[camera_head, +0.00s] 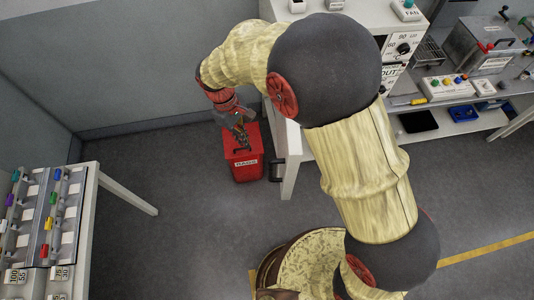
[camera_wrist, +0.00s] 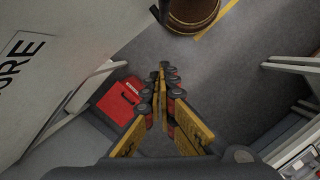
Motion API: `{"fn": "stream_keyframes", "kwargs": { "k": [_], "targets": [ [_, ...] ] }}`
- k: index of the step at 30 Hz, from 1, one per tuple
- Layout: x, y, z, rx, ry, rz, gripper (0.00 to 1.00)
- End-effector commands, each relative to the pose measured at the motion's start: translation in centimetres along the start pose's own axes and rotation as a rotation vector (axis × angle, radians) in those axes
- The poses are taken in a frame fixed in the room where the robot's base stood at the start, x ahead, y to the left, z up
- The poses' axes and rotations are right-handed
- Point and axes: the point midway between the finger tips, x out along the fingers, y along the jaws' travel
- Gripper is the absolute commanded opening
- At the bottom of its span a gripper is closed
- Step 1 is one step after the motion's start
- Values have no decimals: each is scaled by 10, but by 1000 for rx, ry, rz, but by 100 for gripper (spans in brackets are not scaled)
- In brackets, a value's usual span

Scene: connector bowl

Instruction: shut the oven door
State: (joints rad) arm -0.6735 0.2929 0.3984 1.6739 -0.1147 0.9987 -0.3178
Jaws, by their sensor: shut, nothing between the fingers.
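A white cabinet with a dial (camera_head: 404,49) and a FAN label stands on the bench at the upper right of the head view; it looks like the oven. My arm covers most of its front, so I cannot tell the door's angle there. In the wrist view a large pale panel (camera_wrist: 70,60) with dark lettering ending in "ORE" fills the left side, close to the camera. It may be the oven door, but I cannot be sure. My gripper (camera_head: 241,140) is shut and empty, pointing down left of the bench. Its fingers (camera_wrist: 161,78) meet in the wrist view, apart from the panel.
A red bin (camera_head: 245,167) stands on the floor below my gripper, beside the bench leg (camera_head: 290,175). A table with a rack of coloured parts (camera_head: 45,215) is at the left. The grey floor (camera_head: 170,190) between them is clear. The back wall (camera_head: 130,60) lies behind.

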Motion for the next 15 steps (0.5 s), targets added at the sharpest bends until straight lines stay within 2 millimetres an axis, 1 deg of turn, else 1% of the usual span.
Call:
{"fn": "stream_keyframes", "kwargs": {
  "k": [5, 8, 15],
  "targets": [
    [15, -2, 3, -17, -10, -4, 0],
    [30, -2, 4, -16, -11, -5, 0],
    [78, -2, 5, -15, -11, -5, 0]
  ]
}}
